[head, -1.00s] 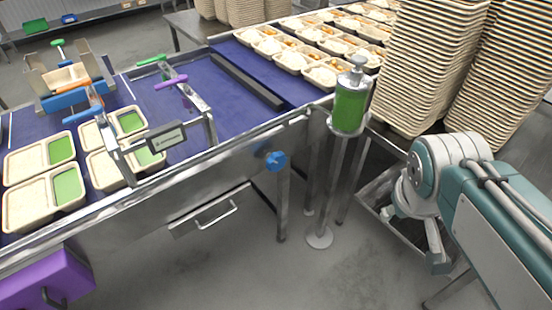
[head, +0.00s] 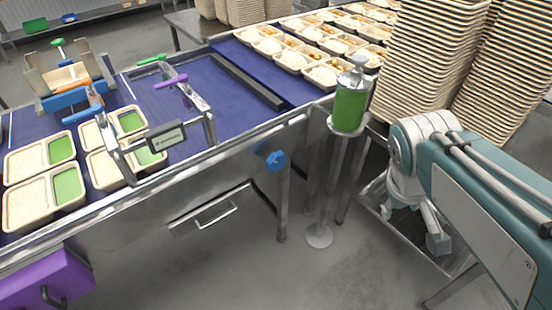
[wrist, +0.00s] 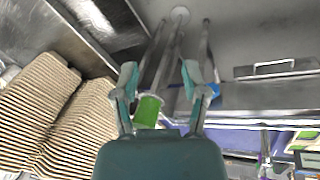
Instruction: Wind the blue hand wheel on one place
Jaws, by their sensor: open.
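The blue hand wheel (head: 276,160) sits on the side of the conveyor frame, near the top of a leg. In the wrist view a small part of a blue thing, likely the wheel (wrist: 214,90), shows just beyond the right finger, partly hidden by it. My gripper (wrist: 158,76) is open with nothing between its fingers. In the head view my arm is at the right, well apart from the wheel, with the green dispenser's stand between them.
A green-filled dispenser (head: 350,105) stands on a metal post (head: 327,190) right of the wheel. Tall tray stacks (head: 430,65) rise behind my arm. A drawer handle (head: 217,216) is left of the wheel, and a purple box (head: 45,280) is at lower left. Floor below the wheel is clear.

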